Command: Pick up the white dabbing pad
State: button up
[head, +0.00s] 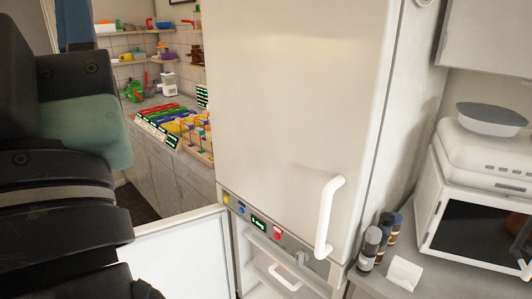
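A small white piece (404,273), which looks like the dabbing pad, is on the grey counter at the lower right. It sits in front of several dark bottles and looks slightly tilted or folded. My dark arm fills the left edge of the head view, far to the left of the white piece. My gripper's fingertips do not show, so I cannot see whether it is open or holds anything.
A tall white fridge (290,110) with a white handle (328,217) stands in the middle. A lower white door (180,255) hangs open beside my arm. Dark bottles (370,248) and a white microwave (480,220) crowd the right counter. Colourful trays (178,122) are on the far counter.

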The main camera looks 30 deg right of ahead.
aim_at(401, 273)
jog(key=l+z, duration=0.15)
jog(key=z, duration=0.35)
jog(key=l+z, duration=0.15)
jog(key=z, duration=0.3)
jog(key=i+l+z, duration=0.15)
jog(key=z, duration=0.35)
jog(key=i+l, duration=0.1)
